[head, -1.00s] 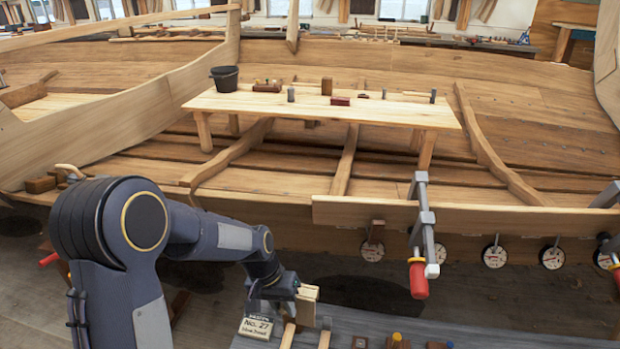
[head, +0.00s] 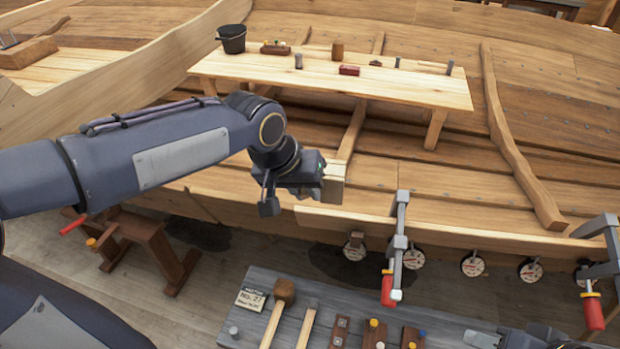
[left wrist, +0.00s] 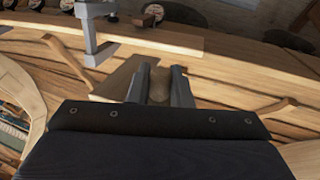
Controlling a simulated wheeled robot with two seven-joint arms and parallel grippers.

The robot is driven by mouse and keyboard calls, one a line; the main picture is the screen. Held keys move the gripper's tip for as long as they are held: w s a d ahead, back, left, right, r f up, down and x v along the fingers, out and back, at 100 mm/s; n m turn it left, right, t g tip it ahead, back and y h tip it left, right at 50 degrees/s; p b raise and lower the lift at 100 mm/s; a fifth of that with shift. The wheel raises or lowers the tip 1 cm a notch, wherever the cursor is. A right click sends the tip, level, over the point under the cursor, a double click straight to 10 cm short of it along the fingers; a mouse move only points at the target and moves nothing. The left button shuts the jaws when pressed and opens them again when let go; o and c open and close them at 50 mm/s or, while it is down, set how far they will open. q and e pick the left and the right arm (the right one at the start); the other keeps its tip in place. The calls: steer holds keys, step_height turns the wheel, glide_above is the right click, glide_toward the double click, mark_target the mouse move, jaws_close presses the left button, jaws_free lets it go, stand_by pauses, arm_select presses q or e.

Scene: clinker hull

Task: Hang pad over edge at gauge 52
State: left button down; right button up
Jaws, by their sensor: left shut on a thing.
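The pad (head: 333,184) is a small pale, wood-coloured piece. My left gripper (head: 318,182) is shut on it and holds it close to the hull's upper plank edge (head: 350,217), near its left end; I cannot tell whether they touch. In the left wrist view the gripper fingers (left wrist: 160,84) close on a brownish piece, with planks beyond. Round dial gauges hang below the edge, including one below the pad (head: 355,248) and one by the clamp (head: 413,257); their numbers are unreadable. Part of my right gripper (head: 510,338) shows at bottom right, its jaws unclear.
A red-handled clamp (head: 400,245) grips the edge right of the pad, and another clamp (head: 600,265) stands farther right. A grey bench (head: 255,285) with a mallet (head: 280,305), tools and blocks is in front. A plank table (head: 300,80) stands inside the hull.

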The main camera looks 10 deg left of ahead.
arm_select(q)
steer(key=w+f+b, duration=0.2)
steer(key=f+b, duration=0.4)
steer(key=f, duration=0.3)
steer(key=w+f+b, duration=0.2)
steer(key=f+b, duration=0.5)
steer(key=f, duration=0.2)
steer(key=shift+w, duration=0.4)
steer(key=shift+a+f+b, duration=0.15)
steer(key=shift+f+b, duration=0.1)
steer(key=shift+b, duration=0.15)
stand_by(0.3)
steer(key=c, duration=1.2)
jaws_free()
steer(key=shift+w, duration=0.1)
steer(key=shift+c, duration=0.2)
steer(key=shift+r, duration=0.1)
steer(key=v, duration=0.7)
steer(key=shift+r, duration=0.3)
